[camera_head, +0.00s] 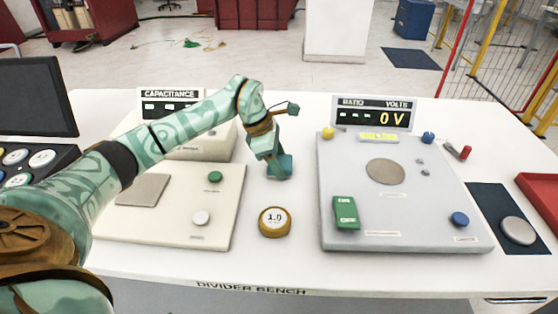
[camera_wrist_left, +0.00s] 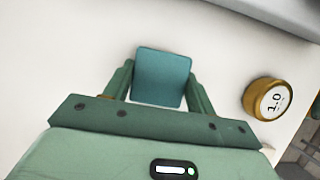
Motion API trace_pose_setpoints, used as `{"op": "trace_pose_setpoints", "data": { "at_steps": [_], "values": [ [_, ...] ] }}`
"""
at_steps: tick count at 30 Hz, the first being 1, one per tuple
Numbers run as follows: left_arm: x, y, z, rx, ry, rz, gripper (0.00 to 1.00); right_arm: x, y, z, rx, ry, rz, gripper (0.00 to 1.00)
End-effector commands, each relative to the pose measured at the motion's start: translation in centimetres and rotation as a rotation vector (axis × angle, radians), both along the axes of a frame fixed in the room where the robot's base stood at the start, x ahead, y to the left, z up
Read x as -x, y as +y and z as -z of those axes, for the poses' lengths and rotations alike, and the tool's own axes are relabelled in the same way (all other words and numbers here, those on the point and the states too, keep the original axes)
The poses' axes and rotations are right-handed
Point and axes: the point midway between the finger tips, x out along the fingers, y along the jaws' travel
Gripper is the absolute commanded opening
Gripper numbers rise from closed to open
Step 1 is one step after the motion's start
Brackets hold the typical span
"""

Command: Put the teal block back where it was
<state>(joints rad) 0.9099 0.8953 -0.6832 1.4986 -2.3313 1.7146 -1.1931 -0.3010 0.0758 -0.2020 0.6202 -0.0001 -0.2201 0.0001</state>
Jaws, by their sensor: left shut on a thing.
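The teal block (camera_head: 286,162) is at the tip of my left gripper (camera_head: 278,166), over the white bench top between the two panels. In the left wrist view the teal block (camera_wrist_left: 162,77) sits between the two fingers of my left gripper (camera_wrist_left: 160,88), which is shut on it. I cannot tell whether the block touches the bench or is held just above it. My right gripper is not in view.
A brass disc marked 1.0 (camera_head: 275,221) stands nearer the front on the bench (camera_head: 290,262); it also shows in the wrist view (camera_wrist_left: 266,98). The capacitance panel (camera_head: 170,232) is left, the ratio panel (camera_head: 400,215) right. A dark mat (camera_head: 484,195) with a grey disc lies far right.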

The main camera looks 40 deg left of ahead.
Motion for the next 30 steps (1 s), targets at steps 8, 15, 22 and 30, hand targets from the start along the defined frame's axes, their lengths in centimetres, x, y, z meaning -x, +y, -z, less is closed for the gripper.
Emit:
{"op": "trace_pose_setpoints", "data": {
  "at_steps": [8,15,22,30],
  "values": [
    [0.0,0.0,0.3,0.0,0.0,0.0,0.78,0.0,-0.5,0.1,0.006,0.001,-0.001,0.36],
    [0.0,0.0,-0.3,0.0,-0.001,0.0,0.78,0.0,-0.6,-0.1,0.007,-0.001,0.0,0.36],
    [0.9,1.6,-4.6,-0.002,-0.005,-0.002,0.78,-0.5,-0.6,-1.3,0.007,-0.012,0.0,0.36],
    [2.0,3.4,-9.8,-0.002,-0.004,-0.003,0.78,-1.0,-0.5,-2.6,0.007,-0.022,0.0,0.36]
  ]
}}
